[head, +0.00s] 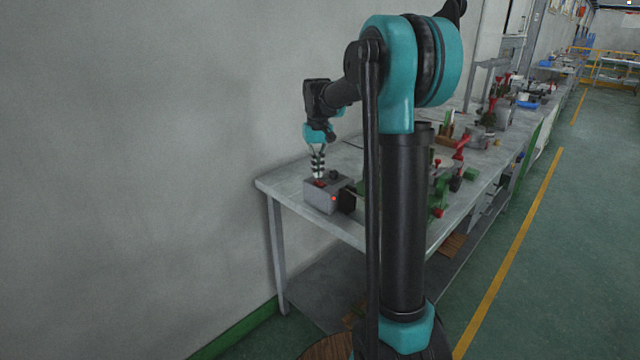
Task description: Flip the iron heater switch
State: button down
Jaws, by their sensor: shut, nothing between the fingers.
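The iron heater (318,199) is a small grey box with dark parts at the near left end of the long table. A red lit spot (333,198) shows on its front face. A red part that looks like the switch (320,183) is on its top, with a dark knob (333,174) beside it. My gripper (318,176) points down, shut and empty, right over the red part. I cannot tell whether the fingertips touch it, and they partly hide it. The switch's position is too small to make out.
The grey table (285,183) runs along the wall to the back right. Green and red clamp-like tools (438,190) stand on it to the right, partly behind my arm column. Blue trays (527,104) lie farther back. The green floor (560,260) on the right is clear.

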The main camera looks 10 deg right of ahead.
aim_at(318, 181)
jog(key=shift+f, duration=1)
dwell(0.8)
jog(key=shift+r, duration=3.55)
jog(key=s+d+f+t, duration=0.1)
jog(key=s+f, duration=0.6)
jog(key=s, duration=0.3)
jog(key=s+d+f+t, duration=0.1)
jog(key=s+f, duration=0.6)
jog(key=s, duration=0.3)
jog(key=s+d+f+m+t, duration=0.1)
jog(key=s+d+f+t, duration=0.1)
jog(key=s+f, duration=0.5)
jog(key=s, duration=0.3)
jog(key=shift+s, duration=0.2)
